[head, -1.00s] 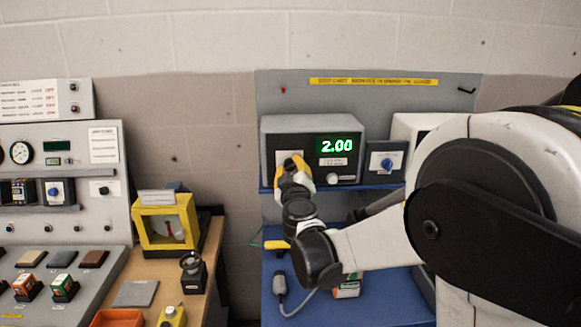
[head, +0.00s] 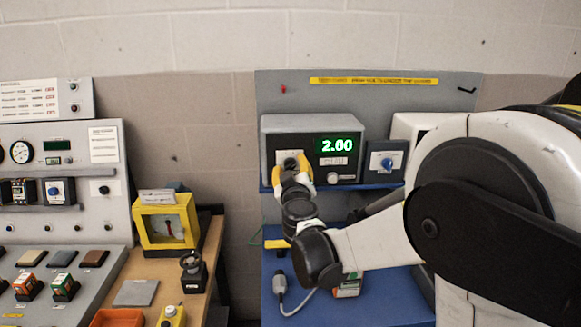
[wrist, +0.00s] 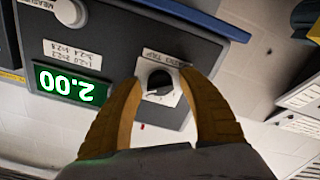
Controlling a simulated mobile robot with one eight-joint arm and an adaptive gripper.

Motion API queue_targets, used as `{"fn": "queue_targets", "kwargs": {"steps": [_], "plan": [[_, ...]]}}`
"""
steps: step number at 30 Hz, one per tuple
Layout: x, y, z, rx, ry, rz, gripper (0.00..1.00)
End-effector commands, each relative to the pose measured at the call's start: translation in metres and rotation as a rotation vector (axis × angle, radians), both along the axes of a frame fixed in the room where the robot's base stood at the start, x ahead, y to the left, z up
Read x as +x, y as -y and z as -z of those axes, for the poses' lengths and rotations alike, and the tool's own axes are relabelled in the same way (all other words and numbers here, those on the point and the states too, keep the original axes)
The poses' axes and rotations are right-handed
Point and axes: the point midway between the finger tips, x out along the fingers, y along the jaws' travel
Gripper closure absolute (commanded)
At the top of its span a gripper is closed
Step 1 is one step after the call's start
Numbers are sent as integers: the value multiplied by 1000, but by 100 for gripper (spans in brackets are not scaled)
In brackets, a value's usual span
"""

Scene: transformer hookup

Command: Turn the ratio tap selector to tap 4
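The ratio tap selector is a black round knob (wrist: 160,82) on a white plate, on the front of a grey meter box (head: 270,150). Gaps show between the fingers and the knob in the wrist view, which is upside down. The green display (head: 337,146) reads 2.00. The knob's pointer is too small to read.
A white knob (head: 333,178) sits right of the selector on the same box. A panel with a blue knob (head: 386,163) stands further right on the blue shelf. A yellow meter (head: 167,225) stands on the wooden bench at left.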

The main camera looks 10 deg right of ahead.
Motion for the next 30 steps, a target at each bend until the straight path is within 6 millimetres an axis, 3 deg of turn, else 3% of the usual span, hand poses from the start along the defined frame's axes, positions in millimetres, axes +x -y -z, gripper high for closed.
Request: {"fn": "queue_targets", "kwargs": {"steps": [11,14,24,30], "plan": [[-4,-1,0,-1,0,0,47],[-16,-4,0,-1,0,-2,47],[-89,-16,0,-1,0,-1,47],[-114,-20,0,-1,0,-1,47]]}}
